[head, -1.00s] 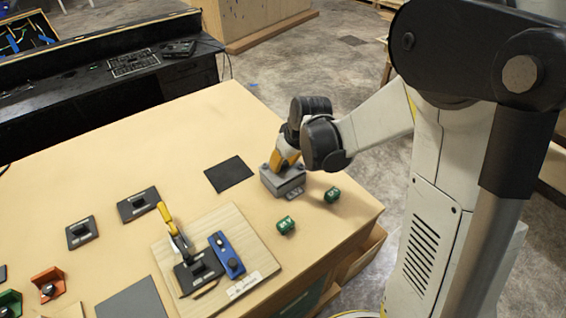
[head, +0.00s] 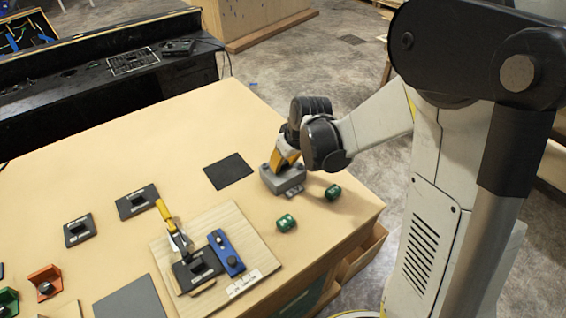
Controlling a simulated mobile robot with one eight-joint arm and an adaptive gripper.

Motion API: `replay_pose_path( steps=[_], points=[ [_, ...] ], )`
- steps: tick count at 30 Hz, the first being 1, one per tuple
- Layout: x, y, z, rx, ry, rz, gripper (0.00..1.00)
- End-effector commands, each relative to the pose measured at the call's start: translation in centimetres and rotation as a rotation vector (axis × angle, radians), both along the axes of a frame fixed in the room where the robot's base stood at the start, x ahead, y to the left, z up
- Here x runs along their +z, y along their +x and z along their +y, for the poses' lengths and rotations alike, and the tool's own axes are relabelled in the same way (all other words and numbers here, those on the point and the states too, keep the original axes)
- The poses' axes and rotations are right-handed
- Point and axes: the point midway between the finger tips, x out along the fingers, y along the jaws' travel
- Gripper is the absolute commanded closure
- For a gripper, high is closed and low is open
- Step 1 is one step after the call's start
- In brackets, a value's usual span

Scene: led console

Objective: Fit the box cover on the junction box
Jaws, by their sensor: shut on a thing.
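The grey junction box (head: 288,187) stands on the wooden table top, right of a dark square mat. My gripper (head: 281,163) points down at the top of the box. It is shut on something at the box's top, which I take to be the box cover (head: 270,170). The fingers and my wrist hide most of the cover. I cannot tell whether the cover sits flush on the box or just above it.
Two green cylinders (head: 286,223) (head: 332,193) lie close to the box, near the table's right edge. A wooden board (head: 222,222) with a yellow-handled clamp (head: 166,214) and a blue block (head: 226,252) is at the front. A dark mat (head: 228,171) lies left of the box.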

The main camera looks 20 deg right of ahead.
Motion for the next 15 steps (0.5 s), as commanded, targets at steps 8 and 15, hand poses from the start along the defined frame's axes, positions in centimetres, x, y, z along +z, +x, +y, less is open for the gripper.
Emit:
replay_pose_path(
  steps=[8,15],
  points=[
    [0.02,0.0,0.0,0.0,0.0,0.0,0.49],
    [0.01,0.0,0.0,0.0,0.0,0.0,0.47]
  ],
)
